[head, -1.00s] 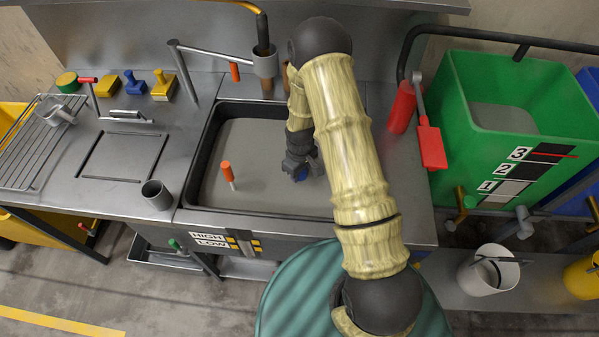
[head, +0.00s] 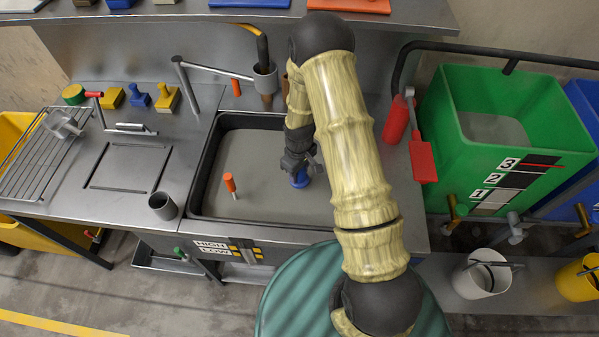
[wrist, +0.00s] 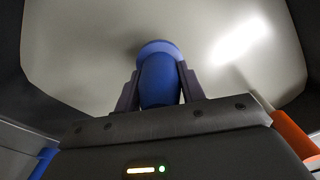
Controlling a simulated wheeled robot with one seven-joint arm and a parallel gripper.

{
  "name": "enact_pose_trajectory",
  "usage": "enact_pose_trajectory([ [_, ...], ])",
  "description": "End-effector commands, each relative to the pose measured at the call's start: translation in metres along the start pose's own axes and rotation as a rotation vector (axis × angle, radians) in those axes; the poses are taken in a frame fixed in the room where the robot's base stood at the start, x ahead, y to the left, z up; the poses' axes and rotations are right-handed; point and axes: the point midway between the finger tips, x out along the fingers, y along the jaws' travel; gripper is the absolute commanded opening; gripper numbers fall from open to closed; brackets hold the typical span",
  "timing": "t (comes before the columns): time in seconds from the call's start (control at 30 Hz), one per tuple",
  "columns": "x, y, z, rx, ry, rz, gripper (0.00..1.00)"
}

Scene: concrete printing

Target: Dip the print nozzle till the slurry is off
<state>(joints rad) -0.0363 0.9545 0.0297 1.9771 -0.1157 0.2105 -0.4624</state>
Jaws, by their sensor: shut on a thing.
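My gripper (head: 299,168) is shut on a blue print nozzle (head: 301,180) and holds it over the right part of the sink basin (head: 211,150). In the wrist view the blue nozzle (wrist: 160,80) sits between the two fingers (wrist: 160,88), its wider blue end towards the grey surface. The basin holds flat grey liquid (head: 262,175). I cannot tell whether the nozzle's tip touches the liquid. The tip's far side is hidden, so slurry on it cannot be seen.
An orange-handled stick (head: 230,184) stands in the basin's left part. A grey cup (head: 163,206) stands on the counter left of the basin. A green tank (head: 490,120) with a red paddle (head: 422,160) is at the right. A wire rack (head: 40,160) is far left.

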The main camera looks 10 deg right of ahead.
Motion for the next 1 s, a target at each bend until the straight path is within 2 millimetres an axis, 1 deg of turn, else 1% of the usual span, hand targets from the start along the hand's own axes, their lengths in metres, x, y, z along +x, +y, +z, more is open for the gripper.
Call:
enact_pose_trajectory([
  [0.03,-0.009,0.000,0.000,0.000,0.001,0.000,0.12],
  [1.0,-0.102,0.000,0.000,0.000,-0.001,0.000,0.12],
])
